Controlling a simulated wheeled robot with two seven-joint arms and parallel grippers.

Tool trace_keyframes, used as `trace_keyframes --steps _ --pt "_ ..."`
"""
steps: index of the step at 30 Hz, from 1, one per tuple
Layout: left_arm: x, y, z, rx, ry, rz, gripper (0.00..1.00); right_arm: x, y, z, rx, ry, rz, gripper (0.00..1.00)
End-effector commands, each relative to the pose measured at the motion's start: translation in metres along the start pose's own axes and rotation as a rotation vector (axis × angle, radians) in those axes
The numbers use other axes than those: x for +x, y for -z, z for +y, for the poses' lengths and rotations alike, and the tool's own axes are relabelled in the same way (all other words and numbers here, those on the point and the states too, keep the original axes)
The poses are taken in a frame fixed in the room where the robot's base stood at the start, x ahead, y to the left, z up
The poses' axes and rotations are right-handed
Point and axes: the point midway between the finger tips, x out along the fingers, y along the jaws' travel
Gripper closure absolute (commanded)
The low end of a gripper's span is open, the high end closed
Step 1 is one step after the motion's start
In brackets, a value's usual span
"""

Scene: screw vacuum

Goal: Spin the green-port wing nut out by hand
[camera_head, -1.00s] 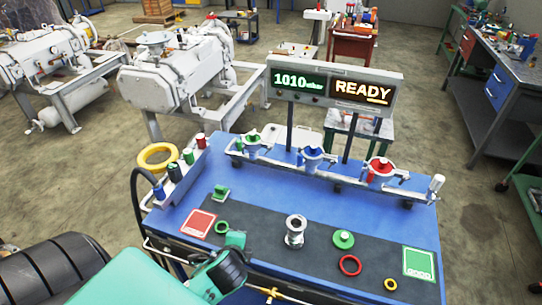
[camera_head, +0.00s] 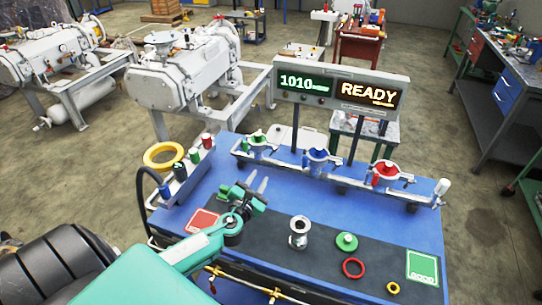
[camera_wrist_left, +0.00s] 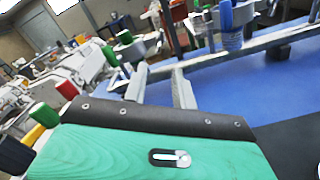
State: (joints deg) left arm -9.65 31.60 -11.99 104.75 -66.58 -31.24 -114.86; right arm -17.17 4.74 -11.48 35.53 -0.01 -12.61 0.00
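The green port (camera_head: 258,146) is the leftmost of three clamped ports on the grey manifold at the back of the blue bench. Its green wing-nut part (camera_head: 258,137) stands on top, too small for me to tell how far it is threaded. In the left wrist view the green part (camera_wrist_left: 125,37) shows beyond the fingers, up and to the left. My left gripper (camera_head: 257,184) is above the bench, in front of the green port and apart from it. Its two fingers (camera_wrist_left: 160,83) are spread with nothing between them. My right gripper is not in view.
The blue port (camera_head: 317,160) and red port (camera_head: 384,175) stand along the manifold. A display (camera_head: 340,90) reads 1010 and READY. A holder with coloured caps (camera_head: 180,172) is at left. A metal fitting (camera_head: 299,232), green cap (camera_head: 346,242) and red ring (camera_head: 353,268) lie on the dark mat.

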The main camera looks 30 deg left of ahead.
Motion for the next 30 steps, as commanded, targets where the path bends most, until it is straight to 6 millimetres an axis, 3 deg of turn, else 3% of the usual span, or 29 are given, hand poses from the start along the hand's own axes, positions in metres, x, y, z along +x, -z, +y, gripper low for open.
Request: trace_keyframes --steps 18,24,30 --pt "0.103 -0.001 0.001 -0.006 -0.003 0.002 0.73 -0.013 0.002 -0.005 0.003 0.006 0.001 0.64" --pt "0.118 0.000 0.001 -0.005 -0.002 0.002 0.73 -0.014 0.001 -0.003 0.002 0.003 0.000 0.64" --pt "0.121 0.000 0.001 -0.005 -0.001 0.002 0.73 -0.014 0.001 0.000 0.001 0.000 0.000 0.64"
